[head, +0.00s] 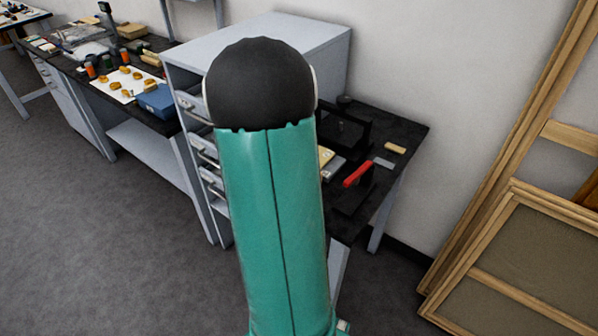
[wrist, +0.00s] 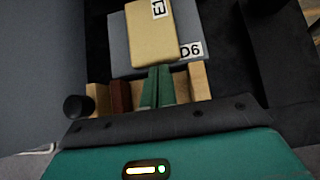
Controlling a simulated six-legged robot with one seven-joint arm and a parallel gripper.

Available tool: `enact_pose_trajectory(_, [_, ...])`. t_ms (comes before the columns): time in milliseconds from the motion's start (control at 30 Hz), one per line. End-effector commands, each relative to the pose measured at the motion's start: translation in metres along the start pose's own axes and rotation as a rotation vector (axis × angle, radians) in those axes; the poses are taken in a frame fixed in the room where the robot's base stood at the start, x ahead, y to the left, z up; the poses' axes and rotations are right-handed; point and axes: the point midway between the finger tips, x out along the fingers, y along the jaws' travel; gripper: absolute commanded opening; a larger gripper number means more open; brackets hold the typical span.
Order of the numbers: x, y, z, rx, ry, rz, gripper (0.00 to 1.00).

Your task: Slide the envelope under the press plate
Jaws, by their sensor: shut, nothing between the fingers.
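In the wrist view a tan envelope-like packet (wrist: 165,32) labelled E1 lies on a larger grey flat piece (wrist: 120,45) labelled D6. My gripper (wrist: 158,72) has its two green fingers together, with nothing between them. Their tips appear at the near edge of the grey piece; I cannot tell whether they touch it. In the head view the black press (head: 347,128) stands on the dark bench, partly behind my arm, beside a red handle (head: 357,173). The press plate cannot be made out clearly. My gripper is hidden in the head view.
In the wrist view a tan block (wrist: 199,82) and a dark red block (wrist: 121,97) flank my fingers. In the head view a grey drawer cabinet (head: 310,35) adjoins the dark bench (head: 405,128). Wooden frames (head: 510,245) lean at the right.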

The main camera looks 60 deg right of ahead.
Motion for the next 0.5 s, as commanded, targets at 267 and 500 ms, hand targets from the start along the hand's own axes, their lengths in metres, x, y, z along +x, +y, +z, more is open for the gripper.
enact_pose_trajectory(267, [0.001,0.0,0.001,0.001,0.0,0.0,0.0])
enact_pose_trajectory(500, [0.02,0.0,0.02,0.005,0.001,-0.003,0.0])
